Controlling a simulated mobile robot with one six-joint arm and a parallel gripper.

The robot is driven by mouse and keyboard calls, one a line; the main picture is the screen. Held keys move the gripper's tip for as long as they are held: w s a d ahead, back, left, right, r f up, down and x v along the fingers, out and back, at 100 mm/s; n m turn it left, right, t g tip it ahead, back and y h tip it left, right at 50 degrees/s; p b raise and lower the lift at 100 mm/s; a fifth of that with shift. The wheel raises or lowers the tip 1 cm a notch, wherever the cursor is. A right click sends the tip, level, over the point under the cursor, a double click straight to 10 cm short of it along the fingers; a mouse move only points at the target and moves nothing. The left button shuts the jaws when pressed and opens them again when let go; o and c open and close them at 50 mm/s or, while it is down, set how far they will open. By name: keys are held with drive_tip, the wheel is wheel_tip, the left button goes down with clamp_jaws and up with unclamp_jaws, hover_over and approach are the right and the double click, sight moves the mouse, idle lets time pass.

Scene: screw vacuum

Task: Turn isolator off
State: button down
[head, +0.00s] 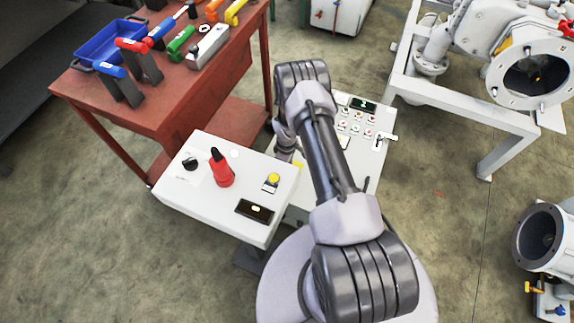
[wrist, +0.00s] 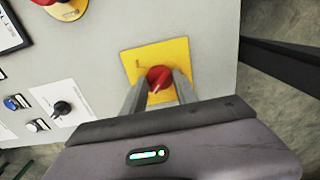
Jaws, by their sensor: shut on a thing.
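The isolator shows in the wrist view as a red rotary knob (wrist: 158,80) on a yellow square plate (wrist: 176,52), fixed to a pale grey panel (wrist: 105,50). My gripper (wrist: 160,88) has its two grey fingers on either side of the red knob and is shut on it. The fingers hide the knob's sides and the lower part of the plate.
In the wrist view, a black selector knob (wrist: 62,107) and a red button (wrist: 66,10) sit left of the isolator. In the head view, a white box with a red item (head: 221,172) stands left of my arm, before a red tool bench (head: 150,110). Pipework (head: 470,50) stands right.

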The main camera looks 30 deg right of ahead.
idle(0.4)
drive_tip(key=c, duration=0.9)
unclamp_jaws()
drive_tip(key=shift+c, duration=0.2)
wheel_tip(320, 180, up, 17)
drive_tip(key=p, duration=0.7)
drive_tip(key=shift+r, duration=0.2)
drive_tip(key=shift+r, duration=0.1)
